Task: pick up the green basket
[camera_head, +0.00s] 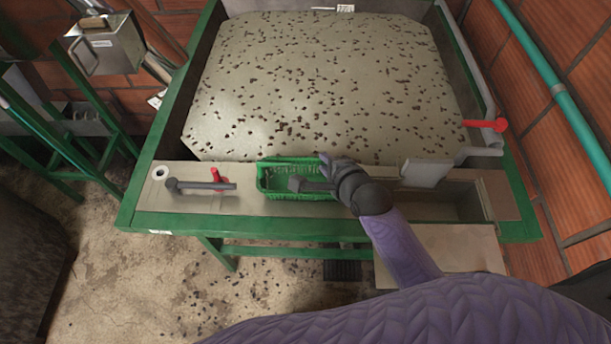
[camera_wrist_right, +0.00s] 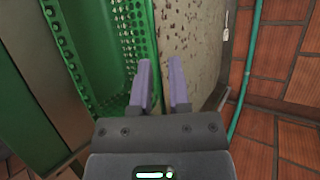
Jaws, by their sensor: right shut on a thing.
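The green basket (camera_head: 290,193) is a perforated, rectangular basket on the metal ledge along the front of the green-framed tank. In the right wrist view the basket (camera_wrist_right: 85,25) fills the upper left, and its right edge runs in between my fingers. My right gripper (camera_head: 325,172) reaches in from the lower right, over the basket's right end. In the wrist view the gripper (camera_wrist_right: 160,75) is shut on the basket's edge, with one purple finger on each side. The gripper hides part of the basket's right end. My left gripper is not in view.
The tank (camera_head: 320,80) behind holds a pale surface scattered with dark beans. A grey pipe with a red valve (camera_head: 217,180) lies left of the basket. Another red valve (camera_head: 485,124) is at the right. A trough (camera_head: 440,203) opens right of my gripper.

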